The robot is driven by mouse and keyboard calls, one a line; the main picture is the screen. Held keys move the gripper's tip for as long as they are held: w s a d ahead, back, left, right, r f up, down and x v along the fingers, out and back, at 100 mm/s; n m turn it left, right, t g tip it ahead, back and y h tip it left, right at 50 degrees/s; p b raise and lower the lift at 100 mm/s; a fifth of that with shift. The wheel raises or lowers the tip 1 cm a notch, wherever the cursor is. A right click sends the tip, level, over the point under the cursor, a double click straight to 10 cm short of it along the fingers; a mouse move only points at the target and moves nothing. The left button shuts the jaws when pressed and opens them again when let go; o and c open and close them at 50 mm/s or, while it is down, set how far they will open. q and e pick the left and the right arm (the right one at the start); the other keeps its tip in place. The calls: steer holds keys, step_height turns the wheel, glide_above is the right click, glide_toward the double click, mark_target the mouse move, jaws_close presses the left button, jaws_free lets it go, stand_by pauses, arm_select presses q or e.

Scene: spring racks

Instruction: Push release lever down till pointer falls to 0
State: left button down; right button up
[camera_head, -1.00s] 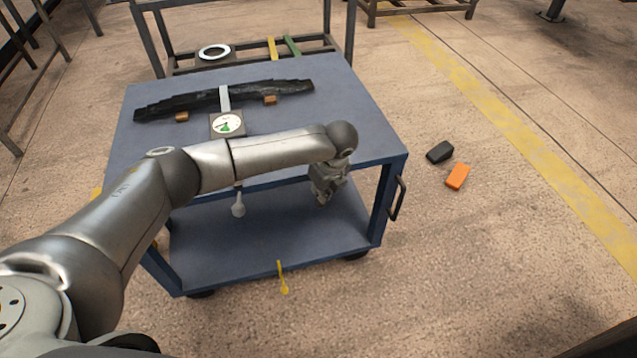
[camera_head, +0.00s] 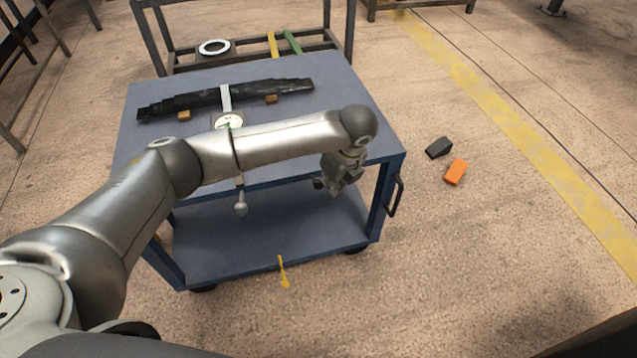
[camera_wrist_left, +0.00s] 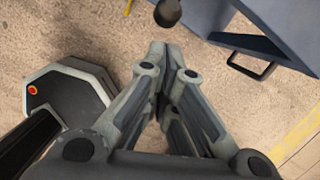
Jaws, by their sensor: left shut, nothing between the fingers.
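The release lever (camera_head: 241,208) is a grey rod with a round knob, hanging at the cart's front edge. My left gripper (camera_head: 335,190) is shut and empty, in front of the cart and right of the lever. My right gripper is not in view.
A dark leaf spring (camera_head: 180,103) lies on small blocks on the blue cart (camera_head: 140,150). The cart has a side handle (camera_head: 397,197). A yellow piece (camera_head: 283,271) shows at its lower front. Black (camera_head: 439,147) and orange (camera_head: 456,172) blocks lie on the floor at right.

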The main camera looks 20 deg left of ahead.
arm_select(q)
steer(key=v, duration=0.5)
steer(key=shift+r, duration=0.1)
stand_by(0.3)
step_height(320, 180, down, 25)
steer(key=s+n+h, duration=0.2)
steer(key=n+h, duration=0.2)
steer(key=n, duration=0.7)
steer(key=s+a+f+n, duration=0.35)
steer(key=s+f, duration=0.25)
steer(key=f, duration=0.4)
steer(key=s+a+f+n+y, duration=0.1)
steer(key=s+a+f+n, duration=0.1)
steer(key=s+f, duration=0.45)
steer(key=s+a+f+n, duration=0.2)
steer(key=s+f, duration=0.2)
steer(key=s, duration=0.5)
steer(key=s+a+f+n, duration=0.1)
steer(key=s+f+n, duration=0.1)
steer(key=s, duration=1)
steer(key=s+a+f+n+p, duration=0.1)
steer(key=s+f, duration=0.3)
steer(key=s, duration=0.8)
steer(key=shift+a+n+g+y, duration=0.3)
steer(key=shift+a+n+y, duration=0.1)
steer(key=shift+a+n, duration=0.3)
